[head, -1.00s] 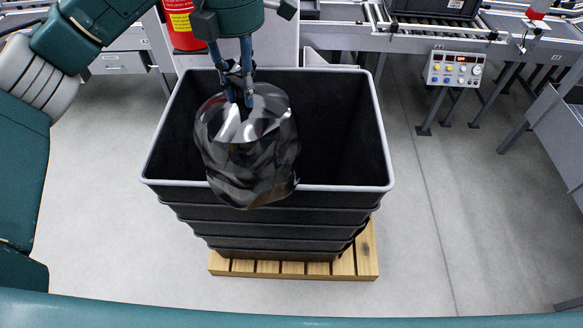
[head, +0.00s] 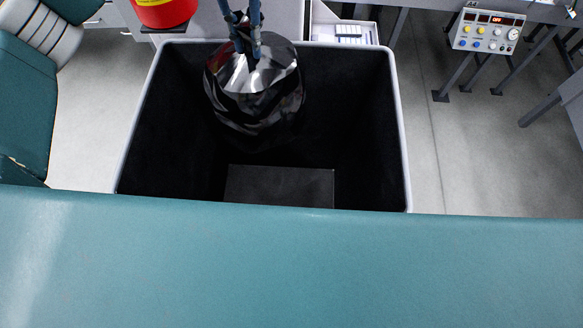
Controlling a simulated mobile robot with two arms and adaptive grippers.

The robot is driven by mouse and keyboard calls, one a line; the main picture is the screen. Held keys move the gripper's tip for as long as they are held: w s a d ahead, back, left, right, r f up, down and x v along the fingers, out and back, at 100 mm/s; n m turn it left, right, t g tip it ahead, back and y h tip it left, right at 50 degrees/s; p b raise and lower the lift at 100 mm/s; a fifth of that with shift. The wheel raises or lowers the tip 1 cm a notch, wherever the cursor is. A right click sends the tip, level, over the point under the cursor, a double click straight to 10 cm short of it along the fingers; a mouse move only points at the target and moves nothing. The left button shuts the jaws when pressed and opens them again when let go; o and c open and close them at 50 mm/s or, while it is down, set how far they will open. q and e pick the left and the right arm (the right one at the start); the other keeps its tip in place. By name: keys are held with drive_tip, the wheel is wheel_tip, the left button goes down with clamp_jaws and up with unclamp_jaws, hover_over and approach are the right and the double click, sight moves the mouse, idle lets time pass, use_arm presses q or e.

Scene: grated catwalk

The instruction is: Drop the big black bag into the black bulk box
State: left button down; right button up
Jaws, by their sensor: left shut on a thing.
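The big black bag (head: 256,98) is shiny and hangs by its gathered top. My left gripper (head: 246,50) comes down from the top edge and is shut on that top. The black bulk box (head: 402,140) stands open in front of me, with a pale grey rim and a dark floor. In the picture the bag lies over the back left part of its opening, clear of the front rim. I cannot tell how deep the bag hangs. The front wall of the box is hidden behind my own body. My right gripper is not in view.
A red cylinder (head: 166,10) stands behind the box's back left corner. A control panel (head: 487,30) with buttons is at the upper right, by grey table legs (head: 455,75). The concrete floor to the right of the box is clear.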

sight(247, 22)
use_arm(q)
drive_tip(key=shift+s+f+b, duration=0.2)
drive_tip(key=shift+f+b, duration=0.15)
drive_tip(key=shift+f, duration=0.1)
drive_tip(key=shift+w+f+b, duration=0.1)
drive_tip(key=shift+f+b, duration=0.95)
drive_tip(key=shift+f, duration=1.2)
drive_tip(key=c, duration=1.4)
unclamp_jaws()
drive_tip(key=shift+s+f, duration=0.1)
drive_tip(key=shift+s, duration=0.1)
wheel_tip(247, 22, up, 12)
drive_tip(key=shift+r, duration=0.1)
